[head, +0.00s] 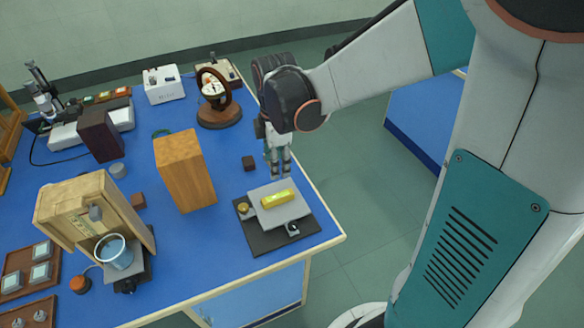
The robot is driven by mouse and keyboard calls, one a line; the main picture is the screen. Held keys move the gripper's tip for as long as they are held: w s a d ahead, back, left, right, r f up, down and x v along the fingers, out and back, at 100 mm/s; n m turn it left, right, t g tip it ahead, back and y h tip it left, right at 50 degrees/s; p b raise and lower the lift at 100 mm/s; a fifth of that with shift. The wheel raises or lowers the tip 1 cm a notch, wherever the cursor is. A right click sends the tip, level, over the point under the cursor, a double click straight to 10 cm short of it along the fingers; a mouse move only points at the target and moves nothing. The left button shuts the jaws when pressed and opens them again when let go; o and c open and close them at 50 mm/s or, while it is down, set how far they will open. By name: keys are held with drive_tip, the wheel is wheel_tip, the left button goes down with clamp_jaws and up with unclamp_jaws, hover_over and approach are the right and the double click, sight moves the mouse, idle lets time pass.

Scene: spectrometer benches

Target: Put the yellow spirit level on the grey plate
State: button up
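The yellow spirit level (278,199) lies flat on the grey plate (287,215), near its middle. The plate sits on a dark square base with small knobs, near the right front corner of the blue bench. My gripper (281,175) points down just behind the level, by the plate's far edge in the picture. Its two fingers show a gap with nothing between them. It appears apart from the level; its exact height above the plate is hard to tell.
A small dark brown cube (249,163) lies left of my gripper. A tall wooden block (186,171) stands farther left. A round dial on a wooden stand (217,104) is behind. A wooden housing with a blue beaker (113,252) stands at the left front. Bare bench separates these.

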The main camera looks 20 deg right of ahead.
drive_tip(key=s+r+m+t, duration=0.6)
drive_tip(key=s+r+m, duration=0.4)
drive_tip(key=s+m, duration=0.4)
drive_tip(key=shift+r+m+t, duration=0.15)
drive_tip(key=shift+m+t, duration=0.15)
drive_tip(key=shift+m, duration=0.8)
